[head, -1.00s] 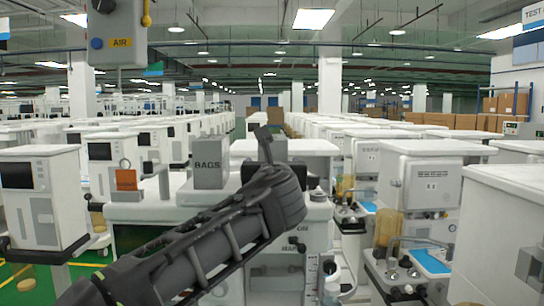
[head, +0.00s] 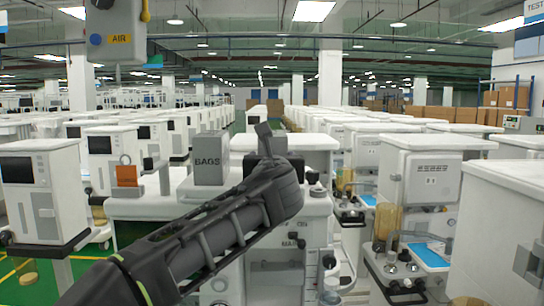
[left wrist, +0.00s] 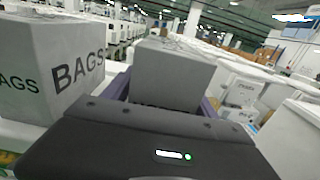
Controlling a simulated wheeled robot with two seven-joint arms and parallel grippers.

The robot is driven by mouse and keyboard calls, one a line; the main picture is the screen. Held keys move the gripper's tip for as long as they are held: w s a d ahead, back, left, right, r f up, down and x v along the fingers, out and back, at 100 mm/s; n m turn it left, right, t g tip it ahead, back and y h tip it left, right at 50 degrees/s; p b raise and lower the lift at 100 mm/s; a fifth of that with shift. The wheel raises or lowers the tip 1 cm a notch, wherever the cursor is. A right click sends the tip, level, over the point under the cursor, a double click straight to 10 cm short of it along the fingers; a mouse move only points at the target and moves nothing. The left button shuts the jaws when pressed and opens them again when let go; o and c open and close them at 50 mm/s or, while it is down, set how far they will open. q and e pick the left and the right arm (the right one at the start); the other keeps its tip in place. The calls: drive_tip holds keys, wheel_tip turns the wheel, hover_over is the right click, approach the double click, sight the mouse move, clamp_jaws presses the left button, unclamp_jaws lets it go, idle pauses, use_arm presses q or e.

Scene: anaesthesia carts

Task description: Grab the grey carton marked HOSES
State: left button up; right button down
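In the left wrist view a grey carton (left wrist: 172,75) stands straight ahead of my left gripper (left wrist: 165,95). Its purple fingers lie on either side of the carton, apparently open around it; I cannot tell whether they touch it. The lettering low on its face is mostly hidden by the gripper body. In the head view my left gripper (head: 264,140) reaches over the white cart top, and the arm hides most of what is behind it. A second grey carton marked BAGS (head: 209,160) stands just left, and shows in the left wrist view (left wrist: 50,70). My right gripper is not in view.
White anaesthesia machines stand left (head: 42,190) and right (head: 425,185). A grey panel marked AIR (head: 117,35) hangs at the upper left.

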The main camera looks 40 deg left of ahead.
use_arm(q)
clamp_jaws()
idle(0.5)
drive_tip(key=shift+r, duration=0.1)
wheel_tip(320, 180, up, 10)
drive_tip(key=p, duration=0.2)
drive_tip(key=shift+p, duration=0.35)
